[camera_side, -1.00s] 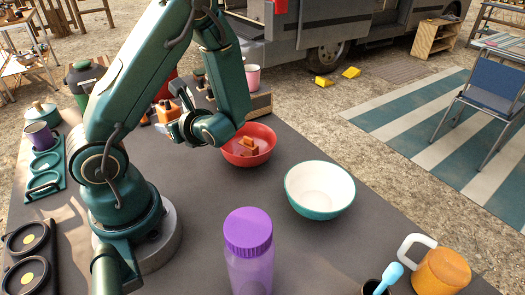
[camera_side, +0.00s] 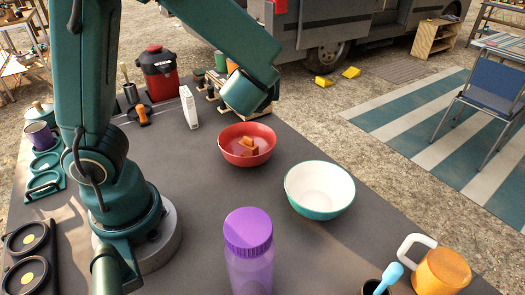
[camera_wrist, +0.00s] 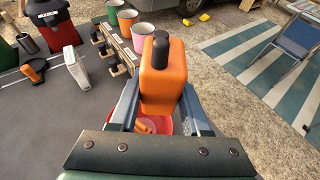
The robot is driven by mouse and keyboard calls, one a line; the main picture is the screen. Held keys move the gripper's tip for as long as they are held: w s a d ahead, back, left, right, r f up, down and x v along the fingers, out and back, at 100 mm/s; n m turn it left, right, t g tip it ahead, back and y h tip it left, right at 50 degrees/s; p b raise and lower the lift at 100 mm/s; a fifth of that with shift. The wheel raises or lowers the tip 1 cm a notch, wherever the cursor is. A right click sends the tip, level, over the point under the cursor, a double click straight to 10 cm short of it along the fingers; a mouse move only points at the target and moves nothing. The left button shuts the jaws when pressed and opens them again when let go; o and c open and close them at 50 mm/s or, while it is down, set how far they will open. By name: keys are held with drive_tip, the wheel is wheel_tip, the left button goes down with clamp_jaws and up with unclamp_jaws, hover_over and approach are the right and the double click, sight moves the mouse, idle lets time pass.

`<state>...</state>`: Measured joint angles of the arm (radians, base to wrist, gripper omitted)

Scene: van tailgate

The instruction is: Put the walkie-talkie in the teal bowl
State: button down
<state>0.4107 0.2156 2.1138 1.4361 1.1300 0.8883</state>
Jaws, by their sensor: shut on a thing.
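The walkie-talkie (camera_wrist: 158,80) is orange with a black stub on top. In the wrist view it stands upright between the two fingers of my gripper (camera_wrist: 160,108), which is shut on it. In the side view my wrist and forearm hide the fingers and the walkie-talkie, at the back of the table behind the red bowl. The teal bowl (camera_side: 319,203), white inside, stands upright and empty right of the table's middle, nearer the camera than my gripper. It does not show in the wrist view.
A red bowl (camera_side: 262,138) with orange-brown pieces stands left of and behind the teal bowl. A purple bottle (camera_side: 248,260) stands in front. A yellow-orange mug (camera_side: 440,272) is at the right. A white upright object (camera_side: 188,107) and a rack of cups (camera_wrist: 118,48) are at the back.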

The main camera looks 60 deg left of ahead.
drive_tip(key=w+d+r+m+t+h, duration=0.1)
drive_tip(key=d+r+m, duration=0.1)
drive_tip(key=d, duration=0.2)
hover_over(318, 184)
wheel_tip(318, 184, down, 7)
drive_tip(key=shift+f, duration=2.15)
drive_tip(key=shift+f, duration=0.25)
drive_tip(key=shift+f, duration=0.35)
drive_tip(key=shift+c, duration=1.8)
unclamp_jaws()
